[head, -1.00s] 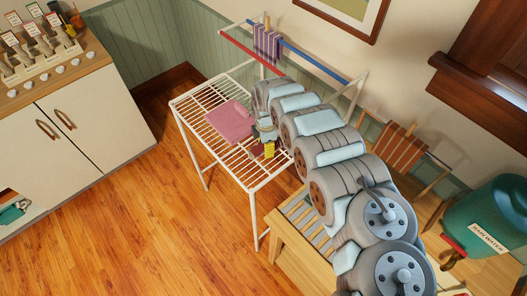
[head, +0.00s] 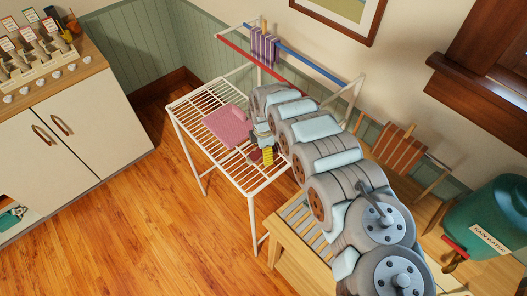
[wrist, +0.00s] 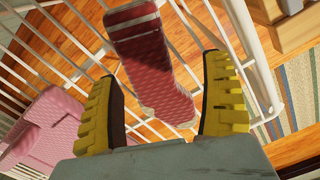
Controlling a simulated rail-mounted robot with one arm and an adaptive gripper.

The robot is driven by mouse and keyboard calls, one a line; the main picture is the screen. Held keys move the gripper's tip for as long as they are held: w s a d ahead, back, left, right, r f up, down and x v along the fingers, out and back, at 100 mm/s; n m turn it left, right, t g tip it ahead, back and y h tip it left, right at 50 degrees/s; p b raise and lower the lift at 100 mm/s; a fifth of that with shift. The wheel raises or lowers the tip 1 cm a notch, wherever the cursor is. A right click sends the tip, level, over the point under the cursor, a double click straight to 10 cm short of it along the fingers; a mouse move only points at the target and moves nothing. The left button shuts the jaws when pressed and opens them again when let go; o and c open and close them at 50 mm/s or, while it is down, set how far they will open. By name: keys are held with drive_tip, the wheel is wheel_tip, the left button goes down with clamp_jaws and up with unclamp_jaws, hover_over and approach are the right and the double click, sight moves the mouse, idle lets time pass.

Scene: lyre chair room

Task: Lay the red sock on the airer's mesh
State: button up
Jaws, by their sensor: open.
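The red sock (wrist: 152,62) lies across the white wires of the airer's mesh (head: 205,118), near its front right edge. In the head view my gripper (head: 262,157) is low over the mesh and hides most of the sock.
A folded pink cloth (head: 227,128) lies on the mesh left of my gripper; it also shows in the wrist view (wrist: 55,135). A purple striped cloth (head: 264,46) hangs on the back rail. A slatted wooden bench (head: 290,240) stands beside the airer.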

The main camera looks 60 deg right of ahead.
wheel_tip(320, 180, up, 12)
drive_tip(key=shift+r, duration=0.15)
idle(0.8)
